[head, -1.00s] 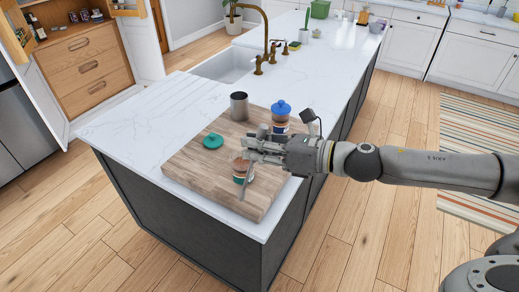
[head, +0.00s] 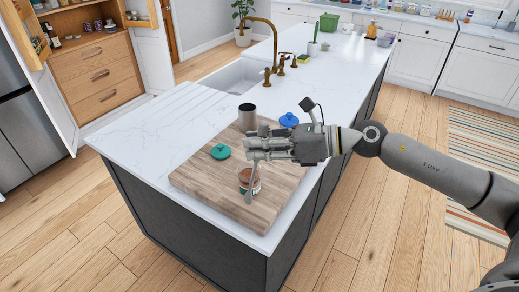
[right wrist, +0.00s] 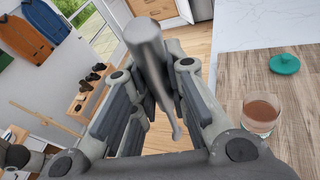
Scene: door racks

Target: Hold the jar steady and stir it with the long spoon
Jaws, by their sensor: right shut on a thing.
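The jar (head: 243,176), open glass with brown contents, stands upright near the front of the wooden board; it also shows in the right wrist view (right wrist: 261,115). A teal lid (head: 220,151) lies on the board behind it and shows in the wrist view (right wrist: 285,64). My right gripper (head: 255,150) is shut on the long grey spoon (right wrist: 152,48), above the jar. In the head view the spoon (head: 252,190) hangs down across the front of the jar; in the wrist view its lower end is beside the jar, apart from it. My left gripper is not in view.
The wooden board (head: 200,178) lies on the white island counter (head: 150,135). A metal cup (head: 247,118) and a blue-lidded jar (head: 289,119), partly hidden by my right gripper, stand at the board's back. A sink (head: 238,75) and tap lie beyond. The board's left side is clear.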

